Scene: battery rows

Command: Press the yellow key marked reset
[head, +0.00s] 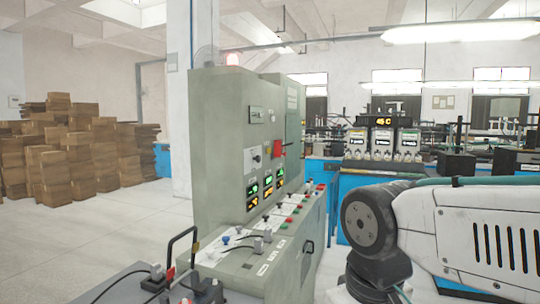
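A grey-green control cabinet (226,140) stands in the middle of the head view. Its sloped desk (275,232) carries several small red, green, blue and dark controls. I cannot make out a yellow key marked reset; the controls are too small to read. My white and dark arm fills the lower right. My gripper is not in view.
A grey unit with a black handle (181,248) and cables stands at the front left. Stacked brown boxes (95,150) line the far left. A blue bench (350,188) with battery-like units (383,145) stands behind my arm. The floor (110,235) at left is clear.

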